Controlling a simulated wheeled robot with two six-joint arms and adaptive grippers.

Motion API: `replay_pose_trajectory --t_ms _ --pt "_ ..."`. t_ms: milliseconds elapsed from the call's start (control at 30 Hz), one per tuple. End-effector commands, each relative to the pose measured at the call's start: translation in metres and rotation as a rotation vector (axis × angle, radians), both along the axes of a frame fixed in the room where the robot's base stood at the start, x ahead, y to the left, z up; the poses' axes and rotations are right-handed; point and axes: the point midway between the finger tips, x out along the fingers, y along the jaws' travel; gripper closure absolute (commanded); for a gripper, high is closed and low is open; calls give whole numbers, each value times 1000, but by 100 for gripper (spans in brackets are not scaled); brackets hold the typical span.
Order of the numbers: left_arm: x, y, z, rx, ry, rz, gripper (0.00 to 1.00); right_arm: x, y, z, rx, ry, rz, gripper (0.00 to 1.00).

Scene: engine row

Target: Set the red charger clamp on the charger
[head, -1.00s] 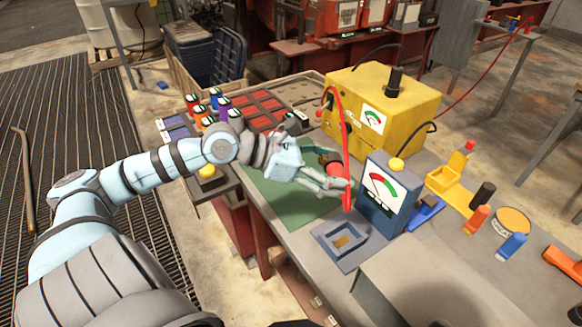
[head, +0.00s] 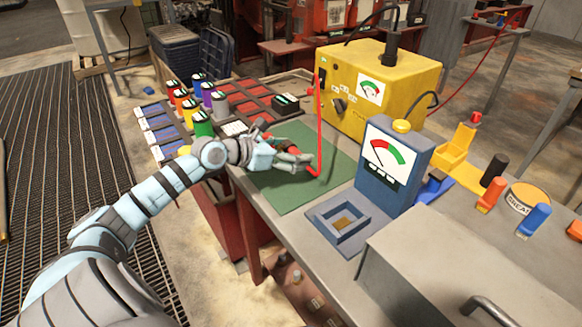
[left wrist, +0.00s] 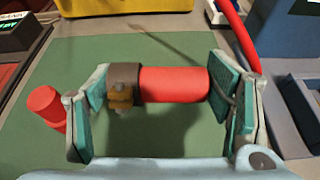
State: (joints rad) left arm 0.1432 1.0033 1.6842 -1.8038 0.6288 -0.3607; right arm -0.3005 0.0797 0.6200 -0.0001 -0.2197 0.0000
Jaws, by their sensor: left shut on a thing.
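The red charger clamp (left wrist: 172,84) is a red cylinder with a brown-grey collar. It lies crosswise between the fingers of my left gripper (head: 306,164), which is shut on it above the green mat (head: 325,150). The gripper also shows in the left wrist view (left wrist: 165,95). A red cable (head: 319,110) rises from the clamp towards the charger (head: 407,98), a yellow box with a dial and knob at the back of the bench. In the head view the fingers partly hide the clamp. My right gripper is not in view.
A blue meter (head: 391,165) stands right of my left gripper, with a blue-grey square tray (head: 322,213) in front. Coloured cans (head: 203,124) and a sectioned red tray (head: 243,98) stand at the left. A grey box (head: 440,265) fills the front right.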

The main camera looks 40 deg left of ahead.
Motion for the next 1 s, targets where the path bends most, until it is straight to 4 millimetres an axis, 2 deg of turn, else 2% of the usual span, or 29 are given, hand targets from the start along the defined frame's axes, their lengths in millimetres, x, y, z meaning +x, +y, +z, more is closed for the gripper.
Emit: replay_pose_trajectory --t_ms 100,200,533,567,633,667,1000 --pt "0 0 -27 -4 1 1 73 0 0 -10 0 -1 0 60" --pt "0 0 -40 -1 1 1 73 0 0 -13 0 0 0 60" --pt "0 -1 -42 -1 0 -1 73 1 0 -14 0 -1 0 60" --pt "0 0 -42 -1 1 -1 22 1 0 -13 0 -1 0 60" --pt "0 0 -41 -1 1 -1 11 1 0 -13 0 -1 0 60" --pt "0 0 -41 -1 1 -1 7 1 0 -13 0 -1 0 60" --pt "0 0 -39 -1 1 -1 7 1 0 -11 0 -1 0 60"
